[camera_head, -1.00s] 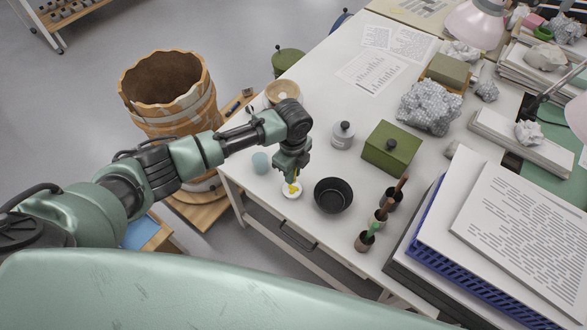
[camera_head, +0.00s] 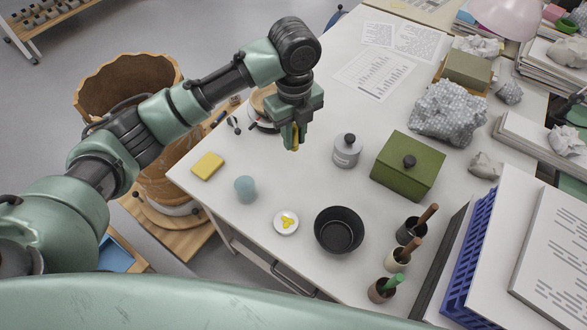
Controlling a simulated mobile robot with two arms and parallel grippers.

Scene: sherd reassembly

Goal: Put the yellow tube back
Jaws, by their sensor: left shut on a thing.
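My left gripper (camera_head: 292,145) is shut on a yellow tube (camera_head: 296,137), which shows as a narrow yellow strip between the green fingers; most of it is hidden. The gripper is above the white table, left of the grey lidded jar (camera_head: 346,150) and clear of it. A small white dish (camera_head: 277,227) with yellow paste (camera_head: 288,219) on it sits near the table's front edge, below the gripper in the picture. My right gripper is not in view.
A black bowl (camera_head: 338,231) stands right of the dish. A blue-grey cup (camera_head: 245,188) and a yellow sponge (camera_head: 207,166) are to the left. A green box (camera_head: 408,168) and several brush pots, one dark (camera_head: 409,233), stand right. The table middle is clear.

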